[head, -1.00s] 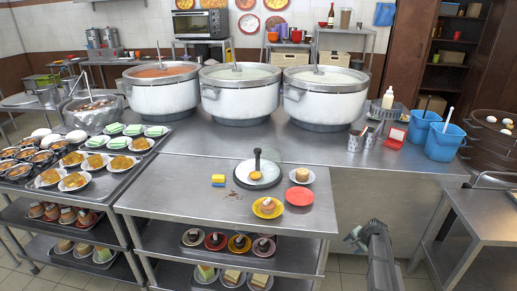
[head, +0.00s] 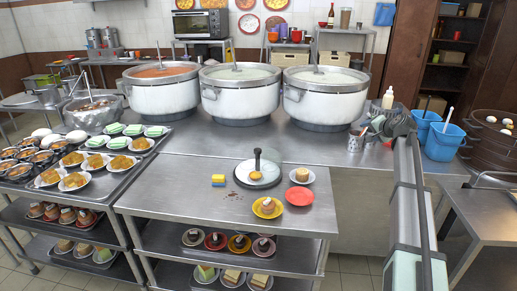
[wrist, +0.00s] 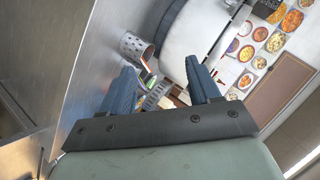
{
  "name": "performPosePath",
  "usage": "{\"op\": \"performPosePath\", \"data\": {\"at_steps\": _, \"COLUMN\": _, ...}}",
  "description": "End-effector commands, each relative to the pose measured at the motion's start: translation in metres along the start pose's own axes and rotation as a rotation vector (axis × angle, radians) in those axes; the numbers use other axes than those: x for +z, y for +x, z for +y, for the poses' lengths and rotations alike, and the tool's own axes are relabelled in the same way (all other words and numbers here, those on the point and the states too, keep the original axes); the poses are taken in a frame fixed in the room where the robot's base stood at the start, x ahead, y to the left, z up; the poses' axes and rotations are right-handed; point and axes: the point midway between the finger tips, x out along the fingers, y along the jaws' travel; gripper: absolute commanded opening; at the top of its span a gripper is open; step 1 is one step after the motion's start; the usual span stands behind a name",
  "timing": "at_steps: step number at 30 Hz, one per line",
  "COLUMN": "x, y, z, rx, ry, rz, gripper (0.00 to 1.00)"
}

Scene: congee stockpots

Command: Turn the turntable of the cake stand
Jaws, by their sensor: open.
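The cake stand's round turntable (head: 268,172) lies on the front steel table in the head view, pale on top with a dark rim. A dark upright knob-like piece (head: 257,158) and a small yellow-brown cake (head: 255,176) show at its middle. My gripper (head: 385,122) is over the back counter, to the right of and beyond the turntable, well apart from it. In the wrist view my gripper (wrist: 165,82) shows two blue fingers spread with nothing held between them. The turntable is not seen in the wrist view.
Three big white pots (head: 235,98) stand at the back. A steel cutlery holder (head: 355,143) is near my gripper and also shows in the wrist view (wrist: 134,46). Blue buckets (head: 443,142) stand at right.

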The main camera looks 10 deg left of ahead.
Motion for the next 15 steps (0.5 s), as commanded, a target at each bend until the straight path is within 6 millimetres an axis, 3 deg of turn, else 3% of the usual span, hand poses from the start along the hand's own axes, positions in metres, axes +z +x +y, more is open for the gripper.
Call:
{"op": "performPosePath", "data": {"at_steps": 1, "x": -0.013, "y": -0.011, "z": -0.023, "rx": -0.025, "ry": -0.012, "rz": 0.016, "gripper": 0.62}}
{"op": "performPosePath", "data": {"at_steps": 3, "x": -0.024, "y": -0.023, "z": -0.047, "rx": -0.052, "ry": -0.029, "rz": 0.030, "gripper": 0.62}}
{"op": "performPosePath", "data": {"at_steps": 9, "x": -0.040, "y": -0.049, "z": -0.117, "rx": -0.111, "ry": -0.111, "rz": 0.041, "gripper": 0.62}}
{"op": "performPosePath", "data": {"at_steps": 12, "x": -0.028, "y": -0.050, "z": -0.159, "rx": -0.123, "ry": -0.210, "rz": 0.008, "gripper": 0.62}}
{"op": "performPosePath", "data": {"at_steps": 15, "x": -0.002, "y": -0.037, "z": -0.182, "rx": -0.109, "ry": -0.320, "rz": -0.051, "gripper": 0.62}}
